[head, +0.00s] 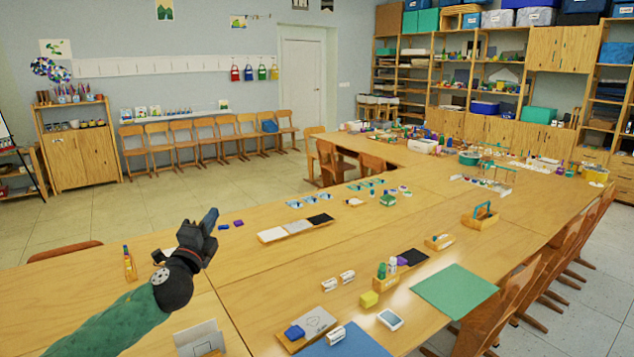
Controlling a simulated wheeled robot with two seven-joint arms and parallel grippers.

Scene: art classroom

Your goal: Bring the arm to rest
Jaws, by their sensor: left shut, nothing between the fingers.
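My left gripper (211,218) shows in the head view at the left, at the end of my green-sleeved left arm, which comes in from the lower left. The gripper is shut and its fingers hold nothing. It is over the near left part of the long wooden table (250,284), pointing up and away. How high it is above the table top is hard to tell. My right gripper is not in view.
Small blue and purple blocks (238,223) lie just right of the gripper. A tray with white and black panels (296,228) lies farther right. A green sheet (455,292) lies at the right. Chairs line the right edge.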

